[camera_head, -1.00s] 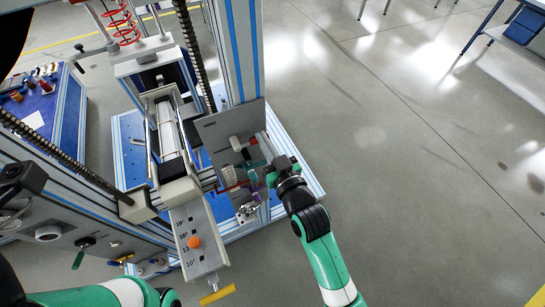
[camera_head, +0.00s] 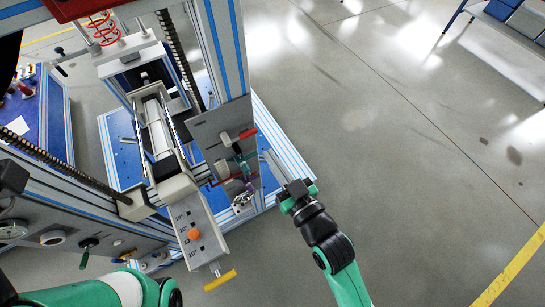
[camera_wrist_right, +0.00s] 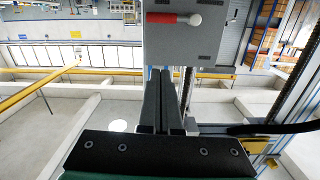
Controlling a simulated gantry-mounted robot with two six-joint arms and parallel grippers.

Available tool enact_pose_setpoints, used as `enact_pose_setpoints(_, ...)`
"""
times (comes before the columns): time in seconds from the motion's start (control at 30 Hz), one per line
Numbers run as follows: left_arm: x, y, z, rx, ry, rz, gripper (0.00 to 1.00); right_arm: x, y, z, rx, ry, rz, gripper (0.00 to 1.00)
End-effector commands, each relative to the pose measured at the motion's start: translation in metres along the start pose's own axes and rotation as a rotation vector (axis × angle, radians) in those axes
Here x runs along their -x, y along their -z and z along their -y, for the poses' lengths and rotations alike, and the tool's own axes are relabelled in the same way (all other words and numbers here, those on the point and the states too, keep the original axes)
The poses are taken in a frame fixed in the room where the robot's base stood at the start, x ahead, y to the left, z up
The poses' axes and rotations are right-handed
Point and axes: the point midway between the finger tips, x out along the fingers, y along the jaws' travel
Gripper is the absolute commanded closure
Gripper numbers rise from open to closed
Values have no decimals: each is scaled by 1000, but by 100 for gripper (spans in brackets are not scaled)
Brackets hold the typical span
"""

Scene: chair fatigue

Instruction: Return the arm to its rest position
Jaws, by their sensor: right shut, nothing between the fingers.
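My right gripper (camera_head: 270,160) is beside the right edge of a grey tool panel (camera_head: 208,128), apart from the tools on it. Its two dark fingers (camera_wrist_right: 161,75) are together with nothing between them in the right wrist view. The green and black right arm (camera_head: 343,275) comes in from the lower right. My left arm (camera_head: 75,295) shows in green and white at the lower left; its gripper is out of view.
A yellow-handled lever (camera_head: 220,280) projects at the front. Open floor (camera_head: 430,190) lies to the right.

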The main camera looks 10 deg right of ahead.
Motion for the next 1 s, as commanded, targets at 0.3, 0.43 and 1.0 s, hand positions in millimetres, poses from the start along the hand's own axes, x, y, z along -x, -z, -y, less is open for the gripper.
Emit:
enact_pose_setpoints(0.3,0,0,0,0,0,0,50,0,0,-1,0,-1,0,100)
enact_pose_setpoints(0.43,0,0,0,0,0,0,50,-8,25,-12,2,-22,-48,100)
enact_pose_setpoints(1.0,0,0,0,0,0,0,50,101,423,-64,138,-181,-847,100)
